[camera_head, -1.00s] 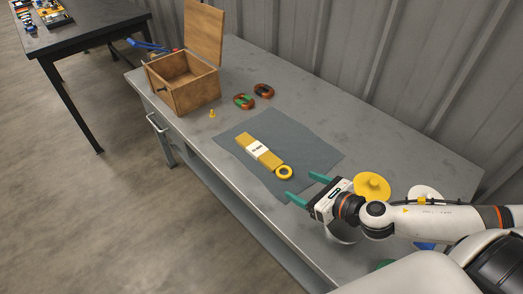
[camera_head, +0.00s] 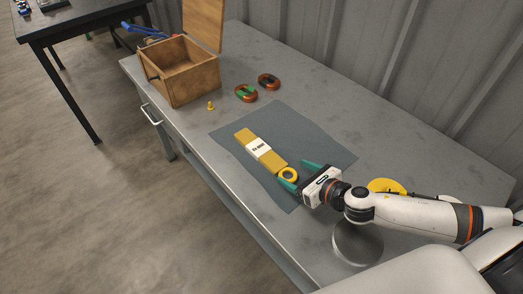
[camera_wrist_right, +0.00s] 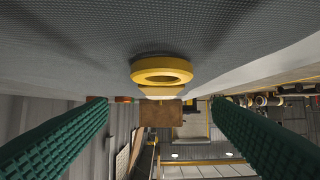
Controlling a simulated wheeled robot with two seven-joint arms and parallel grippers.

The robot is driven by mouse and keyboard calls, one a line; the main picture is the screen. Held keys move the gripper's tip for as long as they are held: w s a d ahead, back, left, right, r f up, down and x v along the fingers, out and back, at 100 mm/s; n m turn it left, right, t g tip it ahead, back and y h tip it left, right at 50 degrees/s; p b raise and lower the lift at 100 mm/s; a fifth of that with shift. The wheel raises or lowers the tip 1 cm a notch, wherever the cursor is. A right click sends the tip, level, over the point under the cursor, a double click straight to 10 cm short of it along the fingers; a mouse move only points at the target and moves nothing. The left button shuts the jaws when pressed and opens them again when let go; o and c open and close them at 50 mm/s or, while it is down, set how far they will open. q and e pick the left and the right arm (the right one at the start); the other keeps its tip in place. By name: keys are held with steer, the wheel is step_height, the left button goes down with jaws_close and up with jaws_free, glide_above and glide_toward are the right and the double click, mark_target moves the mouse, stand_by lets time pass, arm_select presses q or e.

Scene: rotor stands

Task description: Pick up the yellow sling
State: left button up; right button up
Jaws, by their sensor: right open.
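In the right wrist view the ring (camera_wrist_right: 162,70) sits ahead, between and beyond the two green fingers (camera_wrist_right: 160,125). I cannot tell whether a finger touches the ring. My left gripper is not in view.
An open wooden box (camera_head: 183,81) stands at the far end of the grey table (camera_head: 385,148). Two copper-coloured rings (camera_head: 246,93) and a small yellow piece (camera_head: 211,105) lie near it. A yellow disc (camera_head: 386,186) is partly hidden behind my right arm. A corrugated wall runs along the right.

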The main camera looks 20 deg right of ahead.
mark_target(279, 166)
steer(key=shift+x, duration=1)
steer(key=x, duration=0.4)
steer(key=shift+w+a+f, duration=0.15)
steer(key=shift+w+f, duration=0.15)
steer(key=c, duration=1.2)
arm_select(q)
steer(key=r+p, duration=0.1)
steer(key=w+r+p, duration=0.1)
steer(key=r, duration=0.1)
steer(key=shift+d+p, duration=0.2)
steer(key=shift+p, duration=0.2)
arm_select(e)
step_height(279, 166, up, 10)
